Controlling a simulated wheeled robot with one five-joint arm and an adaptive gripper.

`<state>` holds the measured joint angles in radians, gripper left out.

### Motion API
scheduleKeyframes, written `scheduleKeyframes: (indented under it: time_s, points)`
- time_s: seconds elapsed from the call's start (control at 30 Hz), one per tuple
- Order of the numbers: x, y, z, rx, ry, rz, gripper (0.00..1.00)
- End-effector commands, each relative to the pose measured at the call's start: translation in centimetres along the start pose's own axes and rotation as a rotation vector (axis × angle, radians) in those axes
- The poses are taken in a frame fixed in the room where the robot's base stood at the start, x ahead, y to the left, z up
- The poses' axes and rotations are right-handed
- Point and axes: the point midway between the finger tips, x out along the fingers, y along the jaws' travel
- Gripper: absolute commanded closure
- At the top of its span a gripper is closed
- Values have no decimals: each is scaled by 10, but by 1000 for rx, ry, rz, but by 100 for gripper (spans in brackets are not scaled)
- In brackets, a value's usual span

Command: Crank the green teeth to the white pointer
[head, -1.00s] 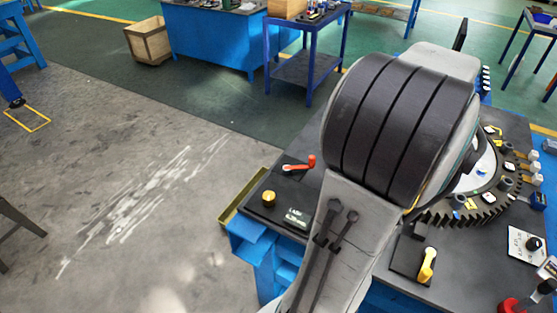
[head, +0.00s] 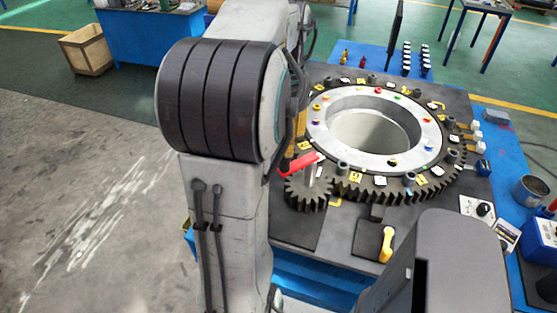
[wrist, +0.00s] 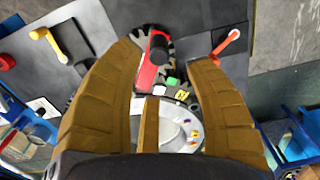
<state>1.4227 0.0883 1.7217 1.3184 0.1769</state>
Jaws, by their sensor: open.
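The big ring gear (head: 458,160) lies flat on the bench, its pale inner ring carrying coloured dots and small tags around it. A small dark pinion (head: 307,193) meshes at its near left, with a red crank arm (head: 303,165) on top. In the wrist view the red crank arm (wrist: 149,78), with a black knob (wrist: 158,48), lies between my spread brown fingers. My gripper (wrist: 163,58) is open; I cannot tell whether it touches the crank. A small green patch (wrist: 172,84) shows beside the crank. I cannot pick out the white pointer for sure.
A yellow-handled lever (head: 387,243) stands on a dark plate in front of the ring. An orange handle (wrist: 228,40) shows right of my fingers in the wrist view. A dial box (head: 478,208) and a metal cup (head: 528,188) are at the right. Grey floor lies left.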

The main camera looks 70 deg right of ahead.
Motion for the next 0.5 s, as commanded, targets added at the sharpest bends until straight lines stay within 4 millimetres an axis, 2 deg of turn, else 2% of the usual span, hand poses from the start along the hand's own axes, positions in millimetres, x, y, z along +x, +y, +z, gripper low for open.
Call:
scheduleKeyframes:
  time_s: [0.17, 0.5]
  points:
    - [11, 1, 4, 25, -17, 3, 51]
    - [52, 1, 5, 25, -16, 3, 51]
